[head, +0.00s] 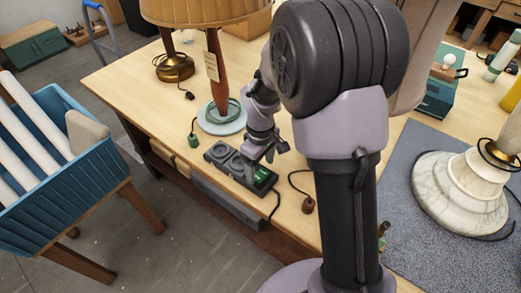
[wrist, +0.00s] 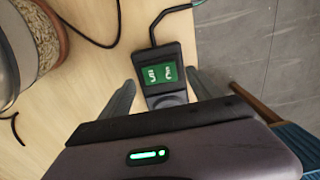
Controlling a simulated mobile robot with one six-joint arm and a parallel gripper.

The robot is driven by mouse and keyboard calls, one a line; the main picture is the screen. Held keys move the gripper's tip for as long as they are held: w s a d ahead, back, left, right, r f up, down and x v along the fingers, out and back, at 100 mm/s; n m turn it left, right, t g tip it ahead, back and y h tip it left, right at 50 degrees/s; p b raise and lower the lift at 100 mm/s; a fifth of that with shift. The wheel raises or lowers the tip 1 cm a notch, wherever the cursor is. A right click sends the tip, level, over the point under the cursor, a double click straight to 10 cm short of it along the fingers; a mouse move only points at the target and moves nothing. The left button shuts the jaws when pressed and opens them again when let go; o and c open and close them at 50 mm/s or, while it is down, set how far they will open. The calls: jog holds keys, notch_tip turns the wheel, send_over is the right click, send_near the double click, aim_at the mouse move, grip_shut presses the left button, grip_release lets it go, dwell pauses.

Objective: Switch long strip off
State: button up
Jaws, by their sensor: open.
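The long strip (head: 222,153) is a dark grey power strip with round sockets, lying near the table's front edge. Its green switch part (head: 262,174) is at the right end, by the cord. In the wrist view the strip (wrist: 166,100) runs up the picture, and the green switch part (wrist: 161,73) shows white markings. My gripper (head: 270,155) is open and empty above the switch end in the head view. In the wrist view my gripper (wrist: 161,78) has one finger on each side of the strip. The nearer sockets are partly hidden by my gripper body.
A lamp with a wooden stem (head: 214,70) stands on a pale round base behind the strip. A green plug (head: 193,140) and a brown plug (head: 308,205) lie nearby on cords. A marble lamp base (head: 450,190) stands on a grey mat (head: 400,185) at right.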

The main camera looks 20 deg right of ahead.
aim_at(261, 174)
notch_tip(261, 174, up, 16)
jog(key=p, duration=0.5)
jog(key=shift+f, duration=0.2)
jog(key=s+a+r+m+t+y+b, duration=0.1)
jog(key=s+a+r+m+t+b, duration=0.1)
jog(key=s+m, duration=0.3)
jog(key=s+a+r+m+t+y+b, duration=0.1)
jog(key=s+m, duration=0.5)
jog(key=s, duration=0.8)
notch_tip(261, 174, up, 2)
jog(key=a+t+b, duration=0.1)
jog(key=t+b, duration=0.1)
jog(key=b, duration=0.1)
jog(key=shift+s+a+r+m+t, duration=0.25)
jog(key=shift+m+t, duration=0.05)
jog(key=shift+t, duration=0.1)
